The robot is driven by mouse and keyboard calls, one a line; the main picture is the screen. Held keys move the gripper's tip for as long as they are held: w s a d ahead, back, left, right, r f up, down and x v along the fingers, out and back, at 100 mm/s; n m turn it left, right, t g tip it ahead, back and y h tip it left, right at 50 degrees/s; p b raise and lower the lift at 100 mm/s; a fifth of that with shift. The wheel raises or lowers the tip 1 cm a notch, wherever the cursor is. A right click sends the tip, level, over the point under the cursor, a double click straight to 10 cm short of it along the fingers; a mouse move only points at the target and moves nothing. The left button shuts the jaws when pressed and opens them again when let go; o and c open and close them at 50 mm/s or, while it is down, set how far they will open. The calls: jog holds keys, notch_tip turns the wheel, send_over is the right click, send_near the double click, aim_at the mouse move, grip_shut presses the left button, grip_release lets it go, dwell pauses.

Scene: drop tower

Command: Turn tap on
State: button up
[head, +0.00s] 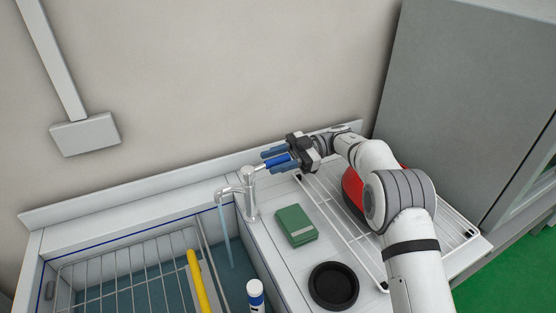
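The tap (248,196) is a silver faucet with a curved spout at the right edge of the sink. A pale blue stream of water (225,238) falls from its spout into the basin. The tap's lever (276,162) points up and to the right and has a blue grip. My gripper (274,158) is at the lever, its blue-tipped fingers around or beside the blue grip. The fingers look a little apart, but whether they press on the lever cannot be seen clearly.
The sink (215,262) holds a wire rack (120,275), a yellow-handled item (198,282) and a white-and-blue bottle (256,294). A green box (296,225) and a black round dish (333,286) sit right of the tap. A red object (354,190) lies on a white drying rack (455,232) behind my arm.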

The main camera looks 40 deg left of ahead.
aim_at(276, 158)
jog(key=shift+w, duration=0.1)
notch_tip(276, 158, up, 10)
jog(key=shift+f+b, duration=0.1)
jog(key=shift+b, duration=0.25)
dwell(0.6)
